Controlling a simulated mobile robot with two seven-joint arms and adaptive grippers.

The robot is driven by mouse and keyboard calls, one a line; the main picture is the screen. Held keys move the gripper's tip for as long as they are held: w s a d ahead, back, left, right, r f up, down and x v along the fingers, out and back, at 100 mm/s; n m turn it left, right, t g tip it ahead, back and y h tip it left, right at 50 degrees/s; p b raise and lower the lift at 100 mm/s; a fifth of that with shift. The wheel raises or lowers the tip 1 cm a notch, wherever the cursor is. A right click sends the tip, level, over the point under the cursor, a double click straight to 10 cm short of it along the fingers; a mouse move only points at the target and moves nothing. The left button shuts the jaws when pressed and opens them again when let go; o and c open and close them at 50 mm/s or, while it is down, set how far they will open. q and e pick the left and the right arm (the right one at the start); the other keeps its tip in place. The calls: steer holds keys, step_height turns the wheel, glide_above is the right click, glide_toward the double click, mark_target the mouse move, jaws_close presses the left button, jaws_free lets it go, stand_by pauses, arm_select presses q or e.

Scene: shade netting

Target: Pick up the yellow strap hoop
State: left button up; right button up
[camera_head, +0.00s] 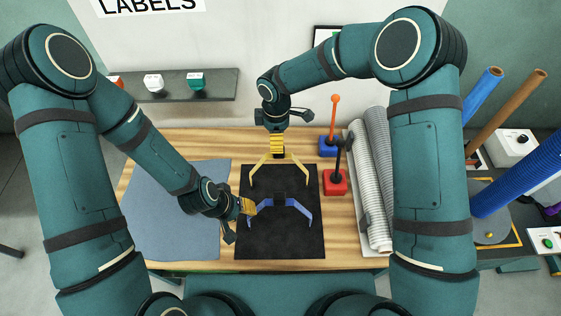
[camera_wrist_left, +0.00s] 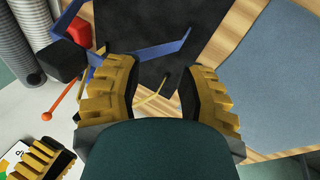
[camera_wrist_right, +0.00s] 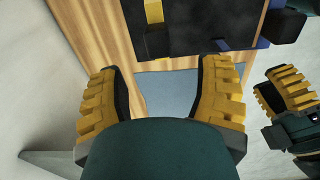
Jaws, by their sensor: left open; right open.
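The yellow strap hoop (camera_head: 296,160) is a thin angular arch on the black mat (camera_head: 252,240), its legs spreading left and right. My open right gripper (camera_head: 277,150) is above its top middle, where it hides part of the hoop. In the right wrist view part of the yellow hoop (camera_wrist_right: 155,32) lies beyond the open fingers (camera_wrist_right: 165,95), not between them. A similar blue hoop (camera_head: 304,209) lies nearer me on the mat. My open left gripper (camera_head: 248,206) is beside the blue hoop's left end; the left wrist view shows the blue hoop (camera_wrist_left: 150,49) beyond its fingers.
A grey-blue cloth (camera_head: 165,215) covers the table's left part. Two stands, blue (camera_head: 328,147) and red (camera_head: 336,184), with upright levers are close to the mat's right. Grey netting rolls (camera_head: 367,200) lie further right. A dark shelf (camera_head: 180,85) is on the back wall.

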mark_target(279, 155)
step_height(279, 155, down, 4)
steer(key=f, duration=0.1)
steer(key=f+b, duration=0.1)
steer(key=f, duration=0.1)
steer(key=f+b, duration=0.1)
steer(key=f, duration=0.1)
steer(key=shift+w+d+f, duration=0.15)
steer(key=shift+d, duration=0.15)
steer(key=shift+c, duration=0.8)
jaws_close()
